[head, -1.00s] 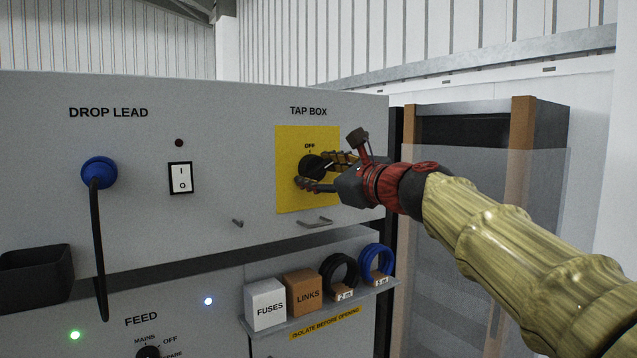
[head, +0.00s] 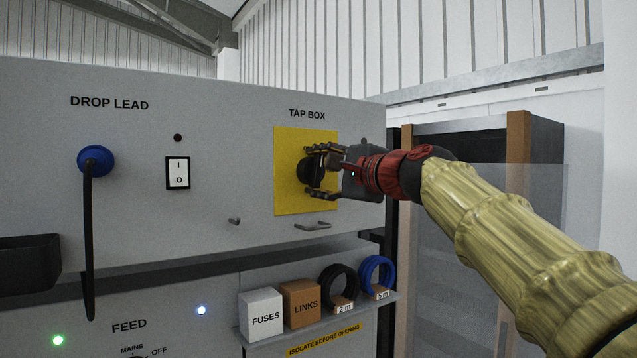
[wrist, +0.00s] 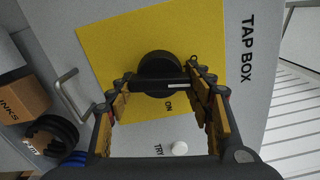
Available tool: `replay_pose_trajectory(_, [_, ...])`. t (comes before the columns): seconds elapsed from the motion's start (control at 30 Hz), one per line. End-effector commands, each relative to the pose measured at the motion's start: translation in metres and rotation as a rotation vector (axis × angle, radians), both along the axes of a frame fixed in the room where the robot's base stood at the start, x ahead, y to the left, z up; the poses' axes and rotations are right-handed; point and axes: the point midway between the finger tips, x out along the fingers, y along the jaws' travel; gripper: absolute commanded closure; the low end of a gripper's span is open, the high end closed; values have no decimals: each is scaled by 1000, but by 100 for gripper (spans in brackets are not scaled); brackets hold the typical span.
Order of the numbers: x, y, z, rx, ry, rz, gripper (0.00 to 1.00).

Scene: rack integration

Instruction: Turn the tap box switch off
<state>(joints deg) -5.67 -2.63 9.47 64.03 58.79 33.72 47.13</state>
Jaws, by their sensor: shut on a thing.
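The tap box switch is a black rotary knob (head: 309,171) on a yellow plate (head: 288,201) under the TAP BOX label. In the wrist view the knob (wrist: 160,65) has a crossbar with a white mark. The mark lies toward the plate's upper side, away from the ON label (wrist: 168,106), which is beside the knob. The OFF label is hidden behind my fingers. My gripper (head: 322,172) is shut on the knob, one finger above and one below. In the wrist view my fingers (wrist: 166,82) stand at both ends of the crossbar.
A white button (wrist: 180,148) marked TRY sits beside the plate. A handle (head: 313,226) is below it. A shelf below holds a fuses box (head: 262,315), a links box (head: 300,304) and cable coils (head: 338,285). A rocker switch (head: 178,173) and blue plug (head: 96,161) are left.

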Motion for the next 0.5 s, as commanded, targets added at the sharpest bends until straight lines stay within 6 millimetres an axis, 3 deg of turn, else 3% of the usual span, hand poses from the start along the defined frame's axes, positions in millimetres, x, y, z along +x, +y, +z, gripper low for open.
replay_pose_trajectory(0.5, [1, 0, -1, -167, -109, 1, 74])
